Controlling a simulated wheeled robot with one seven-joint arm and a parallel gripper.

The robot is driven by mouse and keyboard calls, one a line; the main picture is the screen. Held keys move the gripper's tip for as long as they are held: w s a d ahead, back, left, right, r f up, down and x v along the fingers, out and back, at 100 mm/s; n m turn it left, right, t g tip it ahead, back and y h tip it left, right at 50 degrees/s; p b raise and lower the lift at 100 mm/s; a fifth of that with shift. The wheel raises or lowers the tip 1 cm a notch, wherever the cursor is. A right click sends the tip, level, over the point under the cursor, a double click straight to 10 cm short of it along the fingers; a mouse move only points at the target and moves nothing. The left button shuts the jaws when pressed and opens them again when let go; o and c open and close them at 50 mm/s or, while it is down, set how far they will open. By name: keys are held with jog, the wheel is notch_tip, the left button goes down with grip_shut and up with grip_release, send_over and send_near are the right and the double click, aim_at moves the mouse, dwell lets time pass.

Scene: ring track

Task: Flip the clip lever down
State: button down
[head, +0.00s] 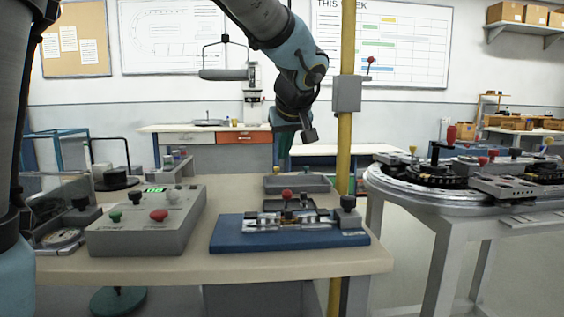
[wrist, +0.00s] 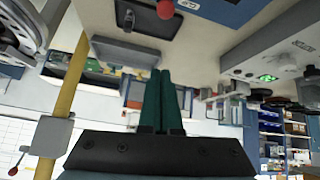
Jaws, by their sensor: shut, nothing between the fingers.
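A blue base plate (head: 228,234) lies on the table and carries a metal clip mechanism (head: 290,222). A lever with a red knob (head: 287,194) stands up on it, and a block with a black knob (head: 348,203) is at its right end. Which part is the clip lever I cannot tell for certain. My gripper (head: 282,163) hangs above and behind the plate, apart from it, with its green fingers pointing down. In the wrist view the fingers (wrist: 161,74) are shut together and empty. The red knob (wrist: 165,9) and plate (wrist: 222,8) show at that view's top edge.
A grey control box (head: 145,225) with red and green buttons stands left of the plate. A grey tray (head: 300,183) lies behind it. A yellow post (head: 346,130) with a switch box (head: 347,94) rises at the right. A round track table (head: 400,180) is further right.

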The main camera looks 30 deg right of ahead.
jog(key=shift+s+a+r, duration=0.25)
jog(key=shift+s+r, duration=0.3)
jog(key=shift+s, duration=0.2)
jog(key=shift+s+a+r, duration=0.2)
jog(key=shift+s+r, duration=0.3)
jog(key=shift+s, duration=0.25)
